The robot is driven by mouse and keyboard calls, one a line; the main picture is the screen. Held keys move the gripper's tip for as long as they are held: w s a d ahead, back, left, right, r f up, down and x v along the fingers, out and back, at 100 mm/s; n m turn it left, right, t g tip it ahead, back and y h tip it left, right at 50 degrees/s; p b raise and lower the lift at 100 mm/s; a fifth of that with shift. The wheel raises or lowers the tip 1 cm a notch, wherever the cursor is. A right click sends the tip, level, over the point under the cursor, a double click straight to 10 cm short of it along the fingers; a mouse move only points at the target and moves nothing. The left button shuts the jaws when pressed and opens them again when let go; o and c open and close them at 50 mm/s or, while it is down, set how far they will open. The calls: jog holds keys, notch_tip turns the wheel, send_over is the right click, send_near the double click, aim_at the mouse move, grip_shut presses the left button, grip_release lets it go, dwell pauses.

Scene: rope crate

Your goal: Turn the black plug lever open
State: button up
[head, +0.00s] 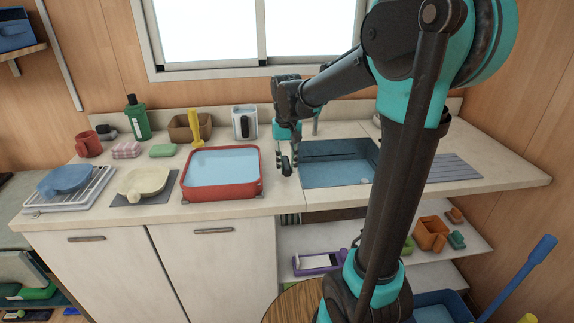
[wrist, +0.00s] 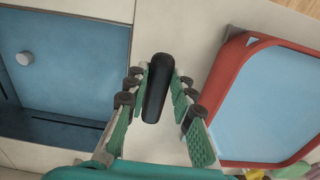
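The black plug lever (wrist: 158,88) is a dark rounded bar on the pale counter strip between sink and red basin. In the wrist view it lies lengthwise between the two green-padded fingers of my gripper (wrist: 161,75). The fingers stand apart, one on each side of the lever. A narrow gap shows on the right; contact on the left is hard to tell. In the head view my gripper (head: 288,160) points down at the sink's left edge, and it partly hides the lever. The blue sink (head: 335,172) has a small pale round plug (wrist: 25,58) on its floor.
The red basin (head: 184,184) of water stands close to the left of my gripper. A white jug (head: 244,122), a yellow-handled brush (head: 195,128) and a green bottle (head: 137,118) stand behind it. A drainboard (head: 452,168) lies right of the sink.

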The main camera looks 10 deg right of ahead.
aim_at(287, 166)
jog(key=o, duration=0.5)
jog(key=shift+c, duration=0.2)
jog(key=shift+r, duration=0.1)
notch_tip(287, 166, up, 12)
dwell(0.4)
